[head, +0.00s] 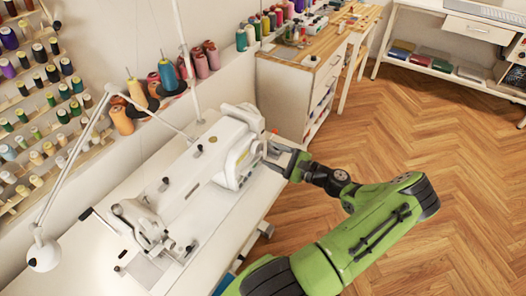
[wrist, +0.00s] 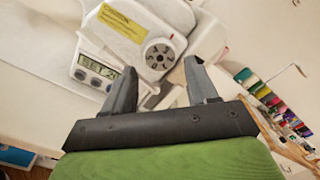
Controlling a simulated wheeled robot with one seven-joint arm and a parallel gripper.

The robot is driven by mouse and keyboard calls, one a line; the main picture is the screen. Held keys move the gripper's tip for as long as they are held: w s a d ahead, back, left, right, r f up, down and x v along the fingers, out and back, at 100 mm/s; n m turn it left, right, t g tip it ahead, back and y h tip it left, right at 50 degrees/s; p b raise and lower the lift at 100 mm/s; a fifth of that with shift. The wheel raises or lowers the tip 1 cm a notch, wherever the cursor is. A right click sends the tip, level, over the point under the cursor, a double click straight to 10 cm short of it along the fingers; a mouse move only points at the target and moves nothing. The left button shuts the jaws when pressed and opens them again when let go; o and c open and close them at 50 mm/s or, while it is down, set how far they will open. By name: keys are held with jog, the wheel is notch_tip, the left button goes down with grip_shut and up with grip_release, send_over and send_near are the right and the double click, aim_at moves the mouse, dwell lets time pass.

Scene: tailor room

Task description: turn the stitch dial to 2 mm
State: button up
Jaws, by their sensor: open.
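The white sewing machine (head: 226,150) stands on a white table; its head end also shows in the wrist view (wrist: 140,22). The stitch dial (wrist: 158,54) is a round grey knob with dark marks on the machine's end face. A small display (wrist: 95,72) beside it reads something like "SET 2", its last characters unclear. My gripper (wrist: 160,64) is open, its two fingers on either side of the dial in the picture; contact cannot be told. In the head view my gripper (head: 275,154) is at the machine's right end, and the dial face is hidden there.
A yellow label (wrist: 122,25) is on the machine above the dial. Thread cones (head: 165,75) stand along the wall behind the machine, and a thread rack (head: 40,110) is at the left. A wooden-topped cabinet (head: 300,55) stands behind. The wooden floor (head: 400,130) at right is clear.

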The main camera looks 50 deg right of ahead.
aim_at(258, 149)
jog(key=w, duration=0.4)
jog(key=shift+a, duration=0.2)
jog(key=c, duration=0.8)
jog(key=shift+n, duration=0.5)
jog(key=n+b, duration=0.1)
jog(key=n, duration=0.1)
jog(key=n+b, duration=0.1)
jog(key=n, duration=0.2)
jog(key=shift+f+n+b, duration=0.2)
jog(key=shift+n+b, duration=0.1)
jog(key=n+b, duration=0.2)
jog(key=n, duration=0.3)
jog(key=shift+b, duration=0.35)
